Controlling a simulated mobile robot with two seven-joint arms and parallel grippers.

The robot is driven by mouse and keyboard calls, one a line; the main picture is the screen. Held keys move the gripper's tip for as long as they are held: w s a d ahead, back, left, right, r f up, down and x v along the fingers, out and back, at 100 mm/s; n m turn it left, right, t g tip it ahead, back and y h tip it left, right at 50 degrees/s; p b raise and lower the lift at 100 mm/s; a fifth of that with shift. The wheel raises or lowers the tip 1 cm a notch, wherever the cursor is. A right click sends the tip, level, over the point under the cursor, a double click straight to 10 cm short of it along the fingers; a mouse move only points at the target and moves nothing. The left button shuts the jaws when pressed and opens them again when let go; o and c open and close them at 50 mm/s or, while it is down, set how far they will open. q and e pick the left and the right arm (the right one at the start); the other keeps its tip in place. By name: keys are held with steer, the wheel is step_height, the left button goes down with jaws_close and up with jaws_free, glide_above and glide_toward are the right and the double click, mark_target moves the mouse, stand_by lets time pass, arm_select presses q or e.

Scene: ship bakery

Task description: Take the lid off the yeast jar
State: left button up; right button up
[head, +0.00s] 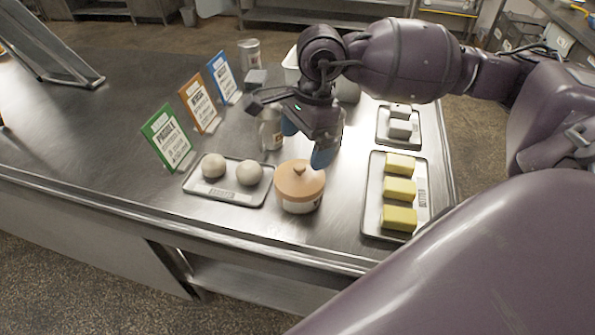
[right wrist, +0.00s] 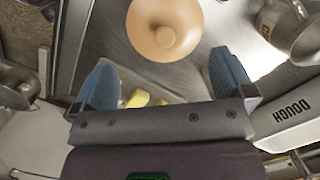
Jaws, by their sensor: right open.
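The jar (head: 300,203) with a round tan lid (head: 297,179) stands upright on the steel counter, right of a tray with two dough balls. The lid sits on the jar and has a small knob on top. Its label is too small to read. My right gripper (head: 306,143) is open and empty, above and behind the jar, with its blue fingertips apart. In the right wrist view the lid (right wrist: 160,38) lies beyond the open fingers (right wrist: 163,62), roughly centred between them and not touched. My left gripper is not in view.
The dough tray (head: 222,194) is close left of the jar; a butter tray (head: 372,205) is to its right. A small glass container (head: 270,130) stands behind it. Green (head: 168,137), orange (head: 199,104) and blue (head: 223,77) cards stand at the left.

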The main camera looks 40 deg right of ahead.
mark_target(301, 167)
steer(key=shift+w+a+f+p, duration=0.1)
steer(key=shift+f, duration=1.1)
steer(key=shift+w+a+f+p, duration=0.1)
steer(key=shift+a+f+p, duration=0.05)
steer(key=shift+f, duration=1)
steer(key=shift+w+a+f+p, duration=0.1)
steer(key=shift+f, duration=1.1)
steer(key=shift+c, duration=0.3)
steer(key=c, duration=0.7)
steer(key=shift+s+f, duration=0.1)
steer(key=shift+c, duration=1.2)
